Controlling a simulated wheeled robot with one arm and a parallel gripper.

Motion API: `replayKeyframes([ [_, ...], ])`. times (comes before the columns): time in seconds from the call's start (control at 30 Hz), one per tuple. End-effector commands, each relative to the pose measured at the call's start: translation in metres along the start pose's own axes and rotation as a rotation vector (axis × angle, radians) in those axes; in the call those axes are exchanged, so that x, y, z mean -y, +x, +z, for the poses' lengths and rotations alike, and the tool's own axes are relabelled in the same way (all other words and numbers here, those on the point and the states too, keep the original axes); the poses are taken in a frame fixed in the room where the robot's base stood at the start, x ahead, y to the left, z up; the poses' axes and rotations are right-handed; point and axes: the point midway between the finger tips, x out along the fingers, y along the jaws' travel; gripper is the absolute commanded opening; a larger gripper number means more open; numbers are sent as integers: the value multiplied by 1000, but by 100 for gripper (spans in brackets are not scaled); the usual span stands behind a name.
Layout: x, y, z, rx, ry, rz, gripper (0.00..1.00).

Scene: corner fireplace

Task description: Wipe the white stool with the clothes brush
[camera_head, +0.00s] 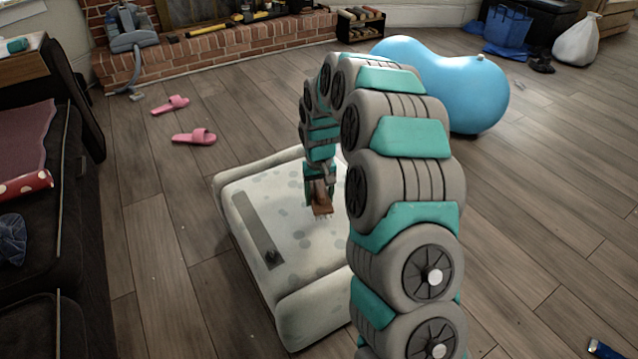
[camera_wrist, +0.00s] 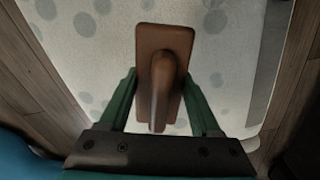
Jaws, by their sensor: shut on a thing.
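The white stool (camera_head: 285,228), low and broad with grey spots, stands on the wood floor in the middle of the head view. A grey strip (camera_head: 256,230) with a small dark knob-like thing lies along its left side. My gripper (camera_head: 319,188) is over the right part of the stool top, shut on the brown clothes brush (camera_head: 320,209). In the wrist view the green fingers of my gripper (camera_wrist: 160,88) hold the brush's handle, and its flat back (camera_wrist: 163,40) lies over the spotted top (camera_wrist: 70,35). Whether the bristles touch the stool is hidden.
Two pink slippers (camera_head: 194,137) lie on the floor beyond the stool. A large blue peanut-shaped ball (camera_head: 480,95) stands behind my arm. A dark sofa (camera_head: 40,225) is at the left; a brick hearth (camera_head: 210,48) is at the back. Floor on the right is mostly clear.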

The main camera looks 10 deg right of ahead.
Motion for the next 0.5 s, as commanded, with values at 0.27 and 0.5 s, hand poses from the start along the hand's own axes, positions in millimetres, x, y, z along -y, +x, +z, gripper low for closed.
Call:
replayKeyframes([
  [0.27, 0, -26, 3, 0, 0, 1, 20],
  [0.5, 0, -44, 6, -2, 0, 0, 20],
])
